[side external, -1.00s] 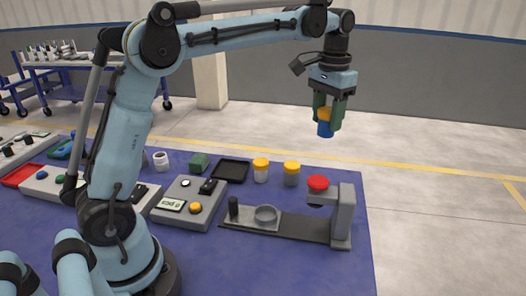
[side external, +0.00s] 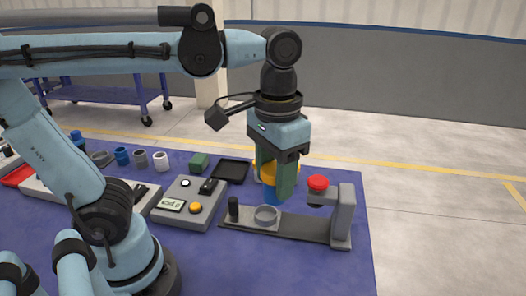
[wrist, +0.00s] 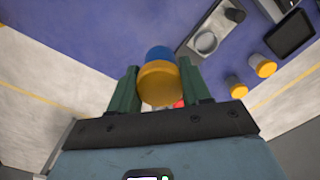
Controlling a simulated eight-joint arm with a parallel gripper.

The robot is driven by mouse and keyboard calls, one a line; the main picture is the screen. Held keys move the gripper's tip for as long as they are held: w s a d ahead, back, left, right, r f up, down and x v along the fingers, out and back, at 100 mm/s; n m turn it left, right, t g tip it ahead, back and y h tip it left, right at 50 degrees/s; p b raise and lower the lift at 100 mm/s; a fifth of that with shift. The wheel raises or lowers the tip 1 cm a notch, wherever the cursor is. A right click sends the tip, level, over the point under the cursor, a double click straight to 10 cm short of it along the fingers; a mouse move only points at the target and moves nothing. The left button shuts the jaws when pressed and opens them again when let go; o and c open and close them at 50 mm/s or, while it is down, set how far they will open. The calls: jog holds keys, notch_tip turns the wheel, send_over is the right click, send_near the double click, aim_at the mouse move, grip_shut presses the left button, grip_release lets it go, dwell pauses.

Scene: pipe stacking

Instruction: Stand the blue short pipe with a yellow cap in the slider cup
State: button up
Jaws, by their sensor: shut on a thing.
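The blue short pipe with a yellow cap (side external: 270,193) is held cap up between the green fingers of my gripper (side external: 275,182). In the wrist view the pipe (wrist: 160,80) sits between both fingers, and its blue part points away from the camera. The slider cup (side external: 266,215) is a grey ring on the dark slider rail. In the side view the pipe's lower end appears just above the cup, and I cannot tell whether they line up in depth. In the wrist view the cup (wrist: 206,42) shows up and right of the pipe, apart from it.
A grey press post (side external: 343,215) with a red knob (side external: 318,182) stands at the rail's right end. A black peg (side external: 233,208) is at its left. A control box (side external: 190,205) and black tray (side external: 230,171) lie behind.

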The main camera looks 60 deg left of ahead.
aim_at(273, 197)
notch_tip(273, 197, down, 5)
jog(key=shift+r, duration=0.1)
jog(key=w+a+f, duration=0.1)
jog(key=a+f, duration=0.1)
jog(key=a, duration=0.1)
jog(key=w+a+f, duration=0.2)
jog(key=a+f, duration=0.1)
jog(key=a, duration=0.1)
jog(key=w+a+f, duration=0.2)
jog(key=a, duration=0.1)
jog(key=shift+w+a+f, duration=0.1)
jog(key=shift+a+f, duration=0.1)
jog(key=shift+a, duration=0.05)
jog(key=shift+f, duration=1.95)
jog(key=shift+f, duration=0.1)
jog(key=o, duration=1.1)
jog(key=shift+c, duration=0.2)
